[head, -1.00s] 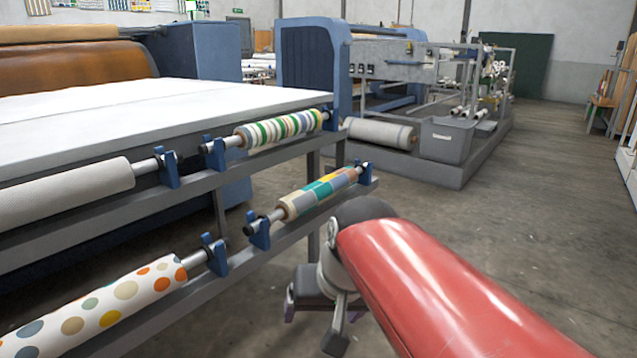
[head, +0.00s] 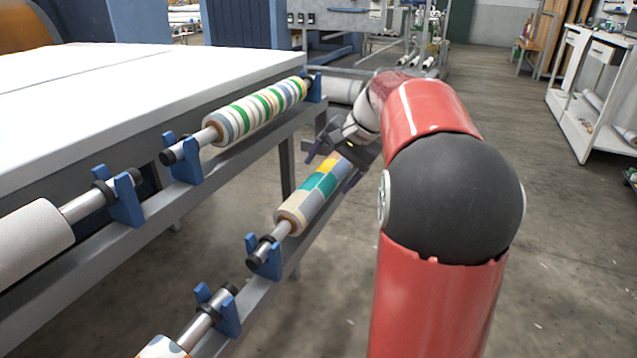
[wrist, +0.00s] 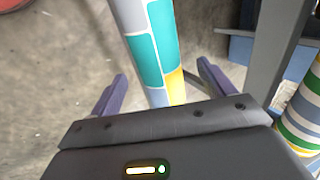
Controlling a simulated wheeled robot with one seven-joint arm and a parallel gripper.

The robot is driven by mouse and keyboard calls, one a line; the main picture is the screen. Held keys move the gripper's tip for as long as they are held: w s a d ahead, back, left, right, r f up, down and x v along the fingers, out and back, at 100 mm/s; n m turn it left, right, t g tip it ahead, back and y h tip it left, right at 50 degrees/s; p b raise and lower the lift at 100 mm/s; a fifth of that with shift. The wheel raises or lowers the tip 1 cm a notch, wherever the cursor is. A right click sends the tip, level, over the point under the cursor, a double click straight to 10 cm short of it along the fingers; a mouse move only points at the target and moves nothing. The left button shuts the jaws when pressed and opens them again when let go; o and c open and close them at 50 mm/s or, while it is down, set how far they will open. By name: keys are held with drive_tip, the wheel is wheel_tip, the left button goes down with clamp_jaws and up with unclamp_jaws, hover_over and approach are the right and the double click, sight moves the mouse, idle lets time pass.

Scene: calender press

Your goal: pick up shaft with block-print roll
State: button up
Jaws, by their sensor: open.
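The shaft with the block-print roll (head: 312,197) rests on the lower rail, its near shaft end in a blue bracket (head: 264,257). The roll has teal, yellow, grey and cream blocks. My gripper (head: 334,165) is open at the roll's far part and hides its far end and far bracket. In the wrist view the roll (wrist: 149,45) runs between the two purple fingers of my gripper (wrist: 163,88), with gaps on both sides. I cannot tell how deep the fingers reach around it.
A green-striped roll (head: 258,110) lies on the upper rail beside the white table (head: 110,95); it shows at the right in the wrist view (wrist: 303,115). Other rolls lie nearer on both rails. A white shelf cart (head: 585,95) stands at right. The floor between is clear.

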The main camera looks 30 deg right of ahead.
sight(327, 176)
drive_tip(key=x, duration=0.5)
drive_tip(key=shift+d+f, duration=0.1)
drive_tip(key=shift+d, duration=0.05)
drive_tip(key=c, duration=1.4)
drive_tip(key=shift+r, duration=0.2)
wheel_tip(327, 176, up, 20)
drive_tip(key=shift+f+p, duration=0.15)
drive_tip(key=shift+p, duration=0.8)
